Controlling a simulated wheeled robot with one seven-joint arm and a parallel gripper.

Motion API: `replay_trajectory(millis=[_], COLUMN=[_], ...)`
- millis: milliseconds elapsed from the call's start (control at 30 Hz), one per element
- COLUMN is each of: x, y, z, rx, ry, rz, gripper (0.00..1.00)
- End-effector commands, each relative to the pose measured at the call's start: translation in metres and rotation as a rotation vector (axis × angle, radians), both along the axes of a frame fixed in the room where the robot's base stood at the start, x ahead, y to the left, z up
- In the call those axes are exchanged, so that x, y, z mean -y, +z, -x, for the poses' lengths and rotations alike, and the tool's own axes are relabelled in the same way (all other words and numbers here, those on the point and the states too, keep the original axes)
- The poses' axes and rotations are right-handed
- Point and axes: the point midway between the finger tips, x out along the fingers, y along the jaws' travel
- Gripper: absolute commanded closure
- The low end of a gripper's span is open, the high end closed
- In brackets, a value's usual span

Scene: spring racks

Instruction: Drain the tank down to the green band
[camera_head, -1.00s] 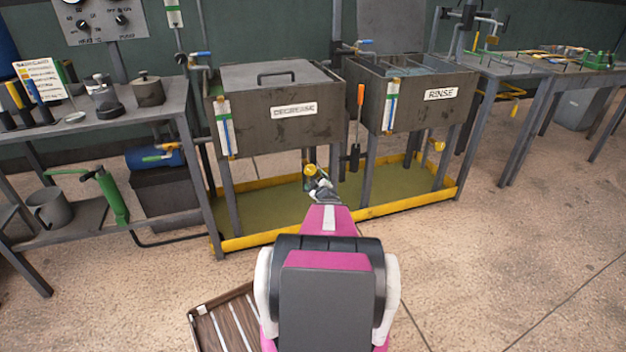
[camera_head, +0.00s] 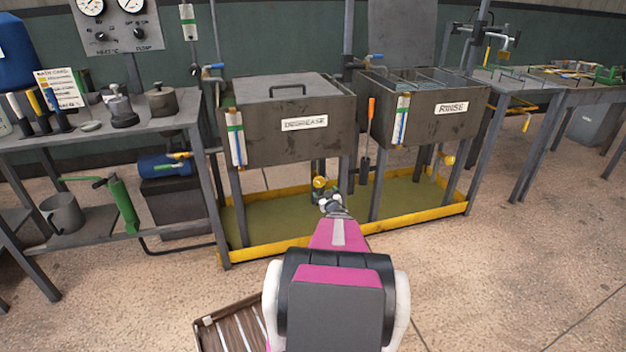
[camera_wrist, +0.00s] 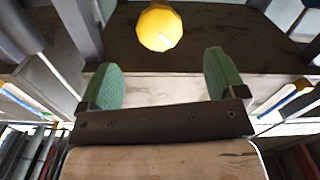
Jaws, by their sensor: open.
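The DEGREASE tank (camera_head: 262,146) is a dark grey lidded box on legs, with a sight gauge (camera_head: 236,138) at its left front showing a blue column and a green band. The RINSE tank (camera_head: 430,130) stands to its right with a similar gauge (camera_head: 401,120). A yellow knob (camera_head: 319,183) is below the DEGREASE tank; another yellow knob (camera_head: 448,160) is below the RINSE tank. My gripper (camera_head: 332,203) is open just in front of the first knob. In the wrist view, the yellow knob (camera_wrist: 160,27) lies beyond the gap between the green finger pads (camera_wrist: 165,75), apart from them.
A yellow-rimmed drip tray (camera_head: 270,250) lies under both tanks. An orange-handled tool (camera_head: 370,113) hangs between them. A shelf table (camera_head: 100,140) with pots and bottles stands left. A slatted wooden piece (camera_head: 230,325) lies on the floor beside my arm. The floor at right is clear.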

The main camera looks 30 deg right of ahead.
Motion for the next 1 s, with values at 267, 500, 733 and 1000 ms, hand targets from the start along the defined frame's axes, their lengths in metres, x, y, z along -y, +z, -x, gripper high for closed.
replay_trajectory(millis=[267, 500, 733, 1000], x=[0.002, 0.006, 0.016, 0.025], y=[-0.002, -0.002, -0.003, -0.003], z=[-0.002, -0.021, -0.058, -0.098], rx=[0.046, 0.047, 0.046, 0.045], ry=[0.0, 0.001, 0.001, 0.001], rz=[-0.186, -0.187, -0.185, -0.186], gripper=[0.11, 0.11, 0.11, 0.11])
